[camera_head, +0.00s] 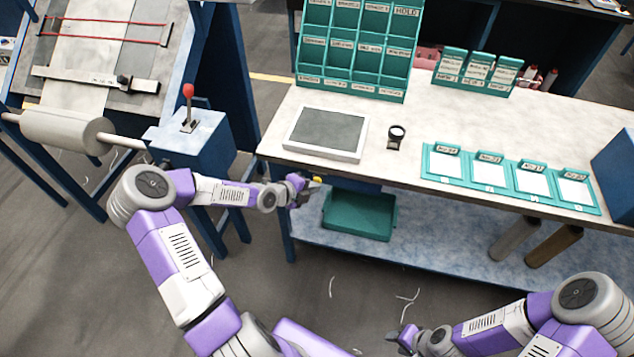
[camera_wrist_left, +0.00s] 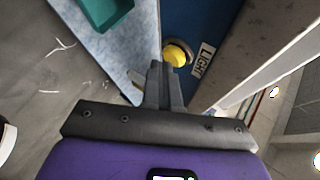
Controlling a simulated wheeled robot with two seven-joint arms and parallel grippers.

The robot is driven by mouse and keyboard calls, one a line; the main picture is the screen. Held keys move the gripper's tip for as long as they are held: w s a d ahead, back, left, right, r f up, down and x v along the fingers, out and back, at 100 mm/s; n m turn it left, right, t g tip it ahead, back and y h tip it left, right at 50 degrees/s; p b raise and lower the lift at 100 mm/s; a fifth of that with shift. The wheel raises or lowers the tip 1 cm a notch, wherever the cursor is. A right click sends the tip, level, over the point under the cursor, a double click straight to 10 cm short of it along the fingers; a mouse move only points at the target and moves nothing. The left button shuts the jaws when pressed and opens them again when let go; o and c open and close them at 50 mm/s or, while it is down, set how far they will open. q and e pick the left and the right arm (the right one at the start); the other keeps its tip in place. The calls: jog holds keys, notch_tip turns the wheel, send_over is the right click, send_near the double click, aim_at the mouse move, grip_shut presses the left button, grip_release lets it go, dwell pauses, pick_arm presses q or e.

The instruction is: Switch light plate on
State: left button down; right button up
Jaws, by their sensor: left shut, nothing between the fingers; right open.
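The light plate (camera_head: 326,133), a white frame with a dark grey face, lies flat on the left end of the white table. Below it, on the table's blue front, is a yellow button (camera_head: 317,180). In the left wrist view the yellow button (camera_wrist_left: 176,54) has a silvery ring and a white LIGHT label (camera_wrist_left: 203,61) beside it. My left gripper (camera_head: 304,189) is shut and empty, its tips right by the button; I cannot tell whether they touch it. The closed fingers (camera_wrist_left: 159,68) partly overlap the ring. My right gripper (camera_head: 402,338) is open, low in front of the table.
A magnifier (camera_head: 396,136) and teal card holders (camera_head: 510,178) stand on the table. A green bin (camera_head: 360,214) sits on the lower shelf under the button.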

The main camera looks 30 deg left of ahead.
pick_arm(q)
jog(key=shift+w, duration=0.2)
dwell(0.4)
jog(key=shift+w+a+r, duration=0.1)
jog(key=shift+w+a, duration=0.05)
jog(key=shift+w, duration=0.05)
jog(key=shift+s, duration=0.15)
dwell(0.5)
jog(key=s+d+b, duration=0.1)
jog(key=s, duration=0.5)
jog(key=shift+d, duration=0.3)
jog(key=shift+d, duration=0.1)
